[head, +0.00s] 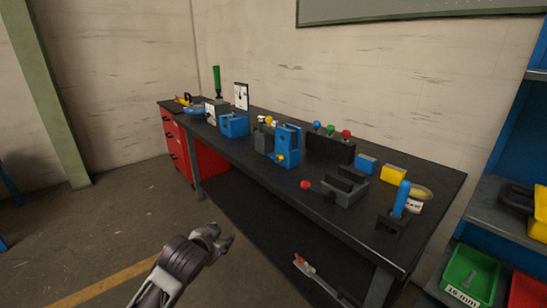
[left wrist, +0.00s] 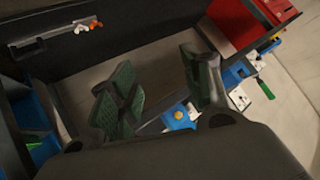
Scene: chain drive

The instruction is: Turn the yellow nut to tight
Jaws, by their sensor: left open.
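A small yellow part that looks like the nut (head: 281,157) sits low on the front of an upright blue block (head: 290,142), near the middle of the bench's front edge. A yellow round part on blue also shows in the left wrist view (left wrist: 179,115), though small and blurred. My left gripper (head: 226,241) is open and empty. It is in front of the bench, lower in the picture than the nut and well apart from it. Its green-padded fingers (left wrist: 160,78) show spread in the left wrist view. My right gripper is not in view.
The dark bench (head: 255,159) holds other fixtures: a blue box (head: 234,125), a grey vise-like block (head: 345,190) with a red knob, and a blue-handled tool (head: 401,198). A tool with an orange-and-white end (head: 304,262) lies on the lower shelf. Floor in front is clear.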

